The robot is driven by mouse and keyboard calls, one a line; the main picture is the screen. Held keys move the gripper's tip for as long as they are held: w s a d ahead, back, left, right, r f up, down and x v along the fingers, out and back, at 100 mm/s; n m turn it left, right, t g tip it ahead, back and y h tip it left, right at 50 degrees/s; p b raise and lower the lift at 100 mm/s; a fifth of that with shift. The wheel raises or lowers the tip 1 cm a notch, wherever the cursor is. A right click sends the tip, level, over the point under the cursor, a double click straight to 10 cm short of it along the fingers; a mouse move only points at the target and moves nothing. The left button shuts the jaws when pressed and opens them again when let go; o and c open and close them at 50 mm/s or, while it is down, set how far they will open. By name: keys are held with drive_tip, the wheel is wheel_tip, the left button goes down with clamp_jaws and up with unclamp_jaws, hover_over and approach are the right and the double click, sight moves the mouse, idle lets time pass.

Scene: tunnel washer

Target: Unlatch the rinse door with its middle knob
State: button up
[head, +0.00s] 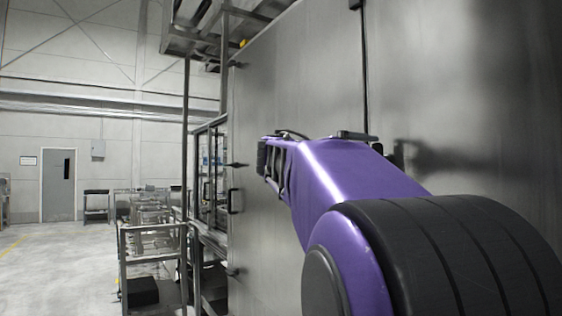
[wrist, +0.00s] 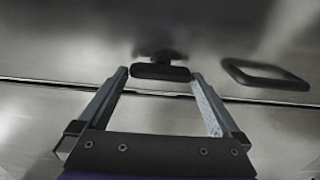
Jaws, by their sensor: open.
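The rinse door is a large brushed-steel panel (head: 285,75) along the right of the head view. Dark knobs stand along its far edge: an upper one (head: 237,65), the middle one (head: 237,165) and a lower one (head: 233,271). In the wrist view a dark, bar-shaped knob (wrist: 160,72) on a short stem stands beside a panel seam. My gripper (wrist: 159,76) is open, with one fingertip at each end of this knob. I cannot tell whether the fingertips touch it. In the head view my purple arm hides part of the door.
A dark loop handle (wrist: 266,76) sits right of the knob in the wrist view, close to the right finger. It also shows below the middle knob in the head view (head: 235,201). Metal railings (head: 152,230) stand beyond the door. Open floor (head: 60,270) lies to the left.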

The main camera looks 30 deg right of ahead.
drive_tip(key=s+a+b, duration=0.1)
drive_tip(key=a, duration=1.5)
drive_tip(key=shift+s+a, duration=0.2)
drive_tip(key=shift+a, duration=0.2)
